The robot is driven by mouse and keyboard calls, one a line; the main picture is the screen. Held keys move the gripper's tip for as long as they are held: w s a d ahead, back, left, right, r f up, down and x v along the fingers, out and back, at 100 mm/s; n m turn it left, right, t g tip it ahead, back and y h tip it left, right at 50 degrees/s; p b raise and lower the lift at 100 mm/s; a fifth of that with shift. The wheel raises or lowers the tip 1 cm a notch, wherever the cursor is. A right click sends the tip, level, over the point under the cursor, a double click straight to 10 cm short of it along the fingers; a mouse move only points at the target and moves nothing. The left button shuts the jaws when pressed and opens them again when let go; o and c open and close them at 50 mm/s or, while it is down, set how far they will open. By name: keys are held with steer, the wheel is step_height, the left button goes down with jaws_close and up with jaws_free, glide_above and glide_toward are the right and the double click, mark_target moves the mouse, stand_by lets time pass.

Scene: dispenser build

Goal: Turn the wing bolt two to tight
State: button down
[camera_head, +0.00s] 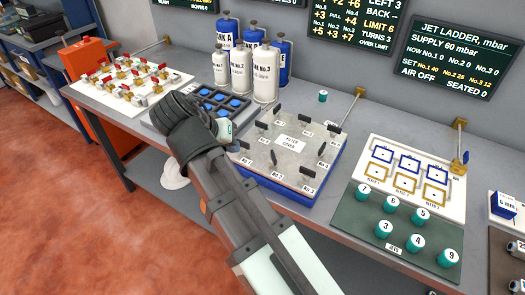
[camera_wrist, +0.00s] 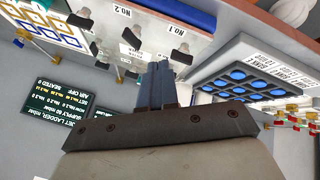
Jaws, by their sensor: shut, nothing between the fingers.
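The filter cover (camera_head: 290,147) is a pale plate on a blue base, with several dark wing bolts around its edge. In the wrist view, which is upside down, wing bolt two (camera_wrist: 132,38) stands by the label No.2. Wing bolt one (camera_wrist: 182,55) stands by the label No.1, nearer my fingers in the picture. My gripper (camera_wrist: 159,70) is shut and empty, its fingertips appearing just below and between these two bolts; I see no clear contact. In the head view my wrist is left of the cover, and the fingertips are hidden.
A tray with blue round pads (camera_head: 213,99) lies left of the cover. White and blue canisters (camera_head: 265,75) stand behind it. A board with numbered teal jets (camera_head: 416,243) is at right, and a valve panel (camera_head: 128,77) is at left.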

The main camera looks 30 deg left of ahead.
mark_target(273, 160)
steer(key=shift+n, duration=0.9)
steer(key=x, duration=1)
steer(key=shift+w, duration=0.1)
steer(key=shift+w+d, duration=0.65)
steer(key=shift+d, duration=0.15)
steer(key=shift+w+d, duration=0.6)
steer(key=shift+w, duration=0.1)
